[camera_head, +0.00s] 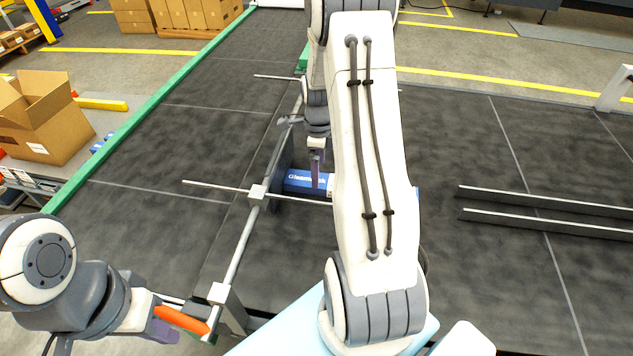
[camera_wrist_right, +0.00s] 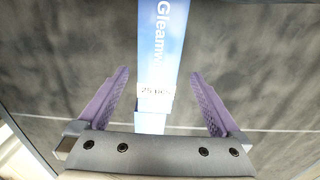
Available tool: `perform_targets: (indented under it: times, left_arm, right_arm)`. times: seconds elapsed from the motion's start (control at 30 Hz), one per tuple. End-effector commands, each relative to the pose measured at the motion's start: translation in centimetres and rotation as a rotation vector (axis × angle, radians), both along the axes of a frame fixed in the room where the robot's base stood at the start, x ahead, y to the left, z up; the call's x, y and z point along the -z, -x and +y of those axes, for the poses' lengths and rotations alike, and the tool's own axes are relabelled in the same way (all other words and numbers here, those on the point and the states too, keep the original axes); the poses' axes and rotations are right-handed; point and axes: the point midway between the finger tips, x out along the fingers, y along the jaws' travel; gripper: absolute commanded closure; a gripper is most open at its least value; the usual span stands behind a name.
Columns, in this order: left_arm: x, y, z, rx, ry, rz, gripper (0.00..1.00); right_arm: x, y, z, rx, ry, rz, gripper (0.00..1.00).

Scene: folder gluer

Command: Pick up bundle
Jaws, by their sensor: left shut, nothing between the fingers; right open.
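The bundle (camera_head: 298,181) is a blue pack with white "Gleam…" lettering, lying on the dark belt against an upright plate on a rail. My right arm hides much of it. My right gripper (camera_head: 316,168) is over the bundle in the head view. In the right wrist view my right gripper (camera_wrist_right: 159,74) is open, with the blue and white bundle (camera_wrist_right: 160,45) lying between the lines of its purple fingers, gaps on both sides. A white band there reads "25 pcs". My left gripper (camera_head: 165,332) is shut at the lower left, beside an orange bar (camera_head: 183,320).
A metal rail (camera_head: 240,240) with thin cross rods runs along the belt left of the bundle. Two long metal bars (camera_head: 545,210) lie at the right. An open carton (camera_head: 42,120) stands at the left beyond the green edge (camera_head: 135,115). Stacked cartons stand at the back.

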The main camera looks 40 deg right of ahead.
Motion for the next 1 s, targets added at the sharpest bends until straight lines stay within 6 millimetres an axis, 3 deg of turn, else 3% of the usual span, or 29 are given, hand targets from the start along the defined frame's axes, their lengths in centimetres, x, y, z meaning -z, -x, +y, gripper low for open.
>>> perform_targets:
  times: [0.23,0.53,0.57,0.77,0.8,1.0]
  left_arm:
    - [-1.3,0.0,0.0,-0.001,0.000,0.000,1.00]
    - [-1.3,0.0,0.0,-0.001,0.000,0.000,1.00]
    - [-1.3,0.0,0.0,-0.001,0.000,0.000,1.00]
    - [-1.3,0.0,0.0,-0.001,0.000,0.000,1.00]
    - [-1.3,0.0,0.0,-0.001,0.000,0.000,1.00]
    - [-1.4,0.0,0.0,-0.001,0.000,0.000,1.00]
  right_arm:
    - [3.5,0.0,0.4,-0.003,-0.002,0.003,0.00]
    - [4.1,-0.1,0.4,-0.005,0.000,0.000,0.00]
    - [4.1,-0.1,0.4,-0.005,0.000,0.000,0.08]
    - [4.1,-0.1,0.4,-0.005,0.000,0.000,0.84]
    - [4.1,-0.1,0.4,-0.005,0.000,0.000,0.90]
    - [4.0,-0.1,0.4,-0.005,0.000,0.000,0.90]
